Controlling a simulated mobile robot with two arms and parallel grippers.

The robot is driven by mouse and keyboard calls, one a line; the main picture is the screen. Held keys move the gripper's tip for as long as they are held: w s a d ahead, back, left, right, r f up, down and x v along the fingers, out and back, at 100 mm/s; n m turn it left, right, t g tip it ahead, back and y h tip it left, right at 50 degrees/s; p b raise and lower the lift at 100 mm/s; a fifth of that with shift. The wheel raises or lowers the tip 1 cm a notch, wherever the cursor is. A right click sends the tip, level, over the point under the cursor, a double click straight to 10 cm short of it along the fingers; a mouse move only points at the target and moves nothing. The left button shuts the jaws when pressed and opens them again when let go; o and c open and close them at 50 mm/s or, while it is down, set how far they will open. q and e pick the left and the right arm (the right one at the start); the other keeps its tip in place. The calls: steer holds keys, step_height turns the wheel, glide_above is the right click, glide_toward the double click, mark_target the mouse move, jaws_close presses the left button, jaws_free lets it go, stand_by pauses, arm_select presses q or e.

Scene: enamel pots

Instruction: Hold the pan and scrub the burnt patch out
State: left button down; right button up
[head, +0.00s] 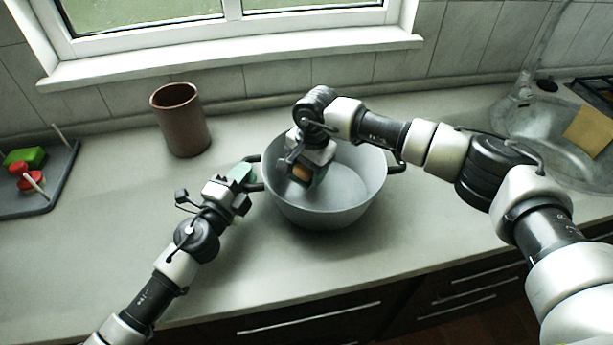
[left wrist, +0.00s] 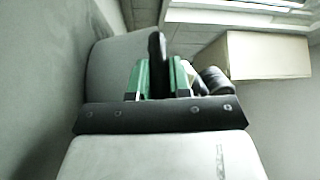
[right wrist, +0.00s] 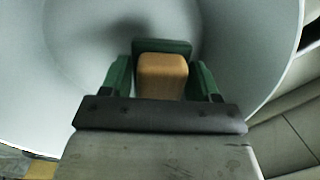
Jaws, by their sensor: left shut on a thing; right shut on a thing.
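The pan (head: 345,195) is a wide pale grey pot with black side handles, upright on the counter. My left gripper (head: 247,176) is shut on its left handle, which shows as a dark bar (left wrist: 157,62) between the green fingers in the left wrist view. My right gripper (head: 303,172) is inside the pan, shut on a tan block with a green backing, seemingly a sponge (right wrist: 162,75). The right wrist view shows the sponge near the pan's inner surface; contact is unclear. A dark smudge shows beyond it, but I cannot tell burnt patch from shadow.
A brown crock (head: 181,122) stands behind the pan to the left. A dark tray (head: 40,190) at the far left holds green and red items. A sink (head: 540,125) with a yellow-tan item (head: 588,131) is at the right. The front left counter is clear.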

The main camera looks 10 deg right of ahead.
step_height(320, 180, up, 9)
stand_by(0.6)
steer(key=d, duration=1)
stand_by(0.4)
steer(key=a, duration=1)
steer(key=shift+f, duration=5.1)
steer(key=shift+f, duration=1.5)
